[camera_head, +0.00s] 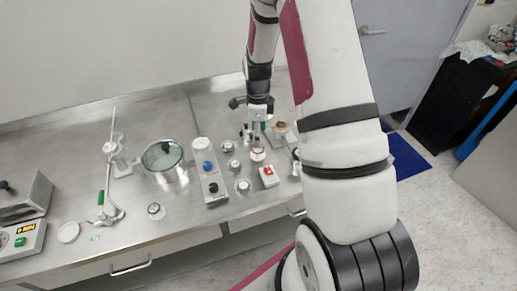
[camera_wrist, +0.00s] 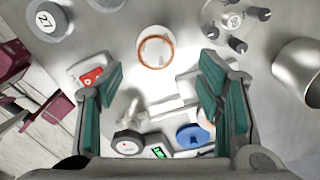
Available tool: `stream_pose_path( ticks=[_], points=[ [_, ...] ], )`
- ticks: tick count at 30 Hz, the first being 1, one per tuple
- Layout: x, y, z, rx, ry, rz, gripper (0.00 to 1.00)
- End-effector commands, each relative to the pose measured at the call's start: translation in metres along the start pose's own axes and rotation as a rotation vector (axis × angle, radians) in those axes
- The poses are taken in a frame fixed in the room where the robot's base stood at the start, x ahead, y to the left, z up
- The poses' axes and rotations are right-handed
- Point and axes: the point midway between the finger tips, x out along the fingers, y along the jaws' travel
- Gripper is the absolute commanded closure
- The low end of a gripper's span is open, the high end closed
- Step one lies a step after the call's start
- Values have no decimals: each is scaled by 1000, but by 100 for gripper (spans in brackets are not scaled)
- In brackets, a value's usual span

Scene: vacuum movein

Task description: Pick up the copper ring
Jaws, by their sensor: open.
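The copper ring (camera_wrist: 142,51) is a thin, orange-brown loop in the upper middle of the wrist view. It lies on a small white round piece (camera_wrist: 155,48). In the head view this white piece (camera_head: 258,155) shows just below my gripper (camera_head: 258,128), but the ring is too small there to make out clearly. My gripper (camera_wrist: 161,82) is open and empty, with its green-padded fingers wide apart. In the wrist view the ring appears beyond the fingertips, between their lines, and neither finger touches it.
A red-topped switch box (camera_head: 269,176) stands close by, also in the wrist view (camera_wrist: 92,77). A weight marked 27 (camera_wrist: 48,20) and a metal cup (camera_wrist: 300,68) flank the area. A controller with a blue knob (camera_head: 209,170) and a glass-lidded pot (camera_head: 163,158) stand to the left.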

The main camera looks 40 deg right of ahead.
Motion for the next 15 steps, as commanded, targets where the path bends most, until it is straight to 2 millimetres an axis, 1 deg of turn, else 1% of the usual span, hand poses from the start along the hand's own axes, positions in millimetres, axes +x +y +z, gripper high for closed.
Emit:
stream_pose_path(
  ticks=[1, 5, 9, 12, 15],
  points=[
    [6, 4, -3, 2, 1, 5, 40],
    [23, 8, -6, 1, 1, 6, 40],
    [38, 6, -5, 0, 1, 3, 40],
    [43, 5, -4, 0, 0, 2, 40],
    [44, 5, -4, 1, -1, 1, 40]
  ],
)
